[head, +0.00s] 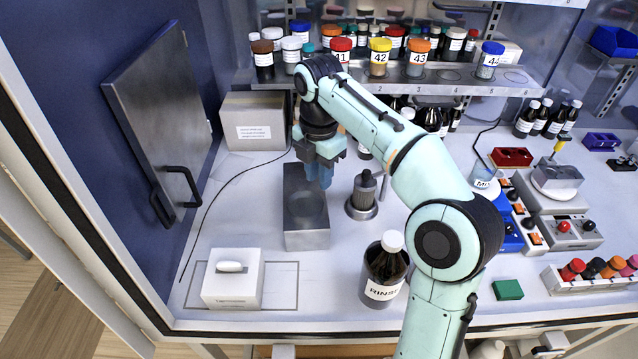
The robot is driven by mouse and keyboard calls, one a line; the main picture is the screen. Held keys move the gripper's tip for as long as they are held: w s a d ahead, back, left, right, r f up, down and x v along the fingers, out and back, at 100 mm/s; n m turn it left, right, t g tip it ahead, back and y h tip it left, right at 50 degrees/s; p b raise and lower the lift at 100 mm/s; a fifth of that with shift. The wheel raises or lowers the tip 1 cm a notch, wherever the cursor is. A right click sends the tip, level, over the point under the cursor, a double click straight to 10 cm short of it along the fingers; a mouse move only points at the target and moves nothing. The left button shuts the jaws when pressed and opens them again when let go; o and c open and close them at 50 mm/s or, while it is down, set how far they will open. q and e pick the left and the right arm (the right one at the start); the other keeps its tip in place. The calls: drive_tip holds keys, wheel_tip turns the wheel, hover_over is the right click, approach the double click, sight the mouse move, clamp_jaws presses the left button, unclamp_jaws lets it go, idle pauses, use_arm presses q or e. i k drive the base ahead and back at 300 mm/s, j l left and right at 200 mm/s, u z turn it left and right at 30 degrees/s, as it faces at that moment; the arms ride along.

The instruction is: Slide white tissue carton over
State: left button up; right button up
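The white tissue carton (231,279), a low box with a white tissue showing at its top, sits at the front left of the white worktop. It stands inside the left part of a thin rectangle outlined on the surface. My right gripper (319,178) points down over a grey metal block (306,222) behind and to the right of the carton, well apart from it. The blue fingertips seem close together, but the view does not show whether there is a gap between them. My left gripper is not in the picture.
A brown RINSE bottle (384,272) stands to the right of the carton. A dark cable (205,205) runs along the left side. A metal door (160,120) with black handles is at the left. A grey box (254,121) stands behind. The outlined area right of the carton is bare.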

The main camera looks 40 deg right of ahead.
sight(233, 279)
drive_tip(key=k+j, duration=0.35)
drive_tip(key=j, duration=0.2)
drive_tip(key=k+j, duration=0.35)
drive_tip(key=j, duration=0.15)
drive_tip(key=k+j, duration=0.4)
drive_tip(key=j, duration=0.15)
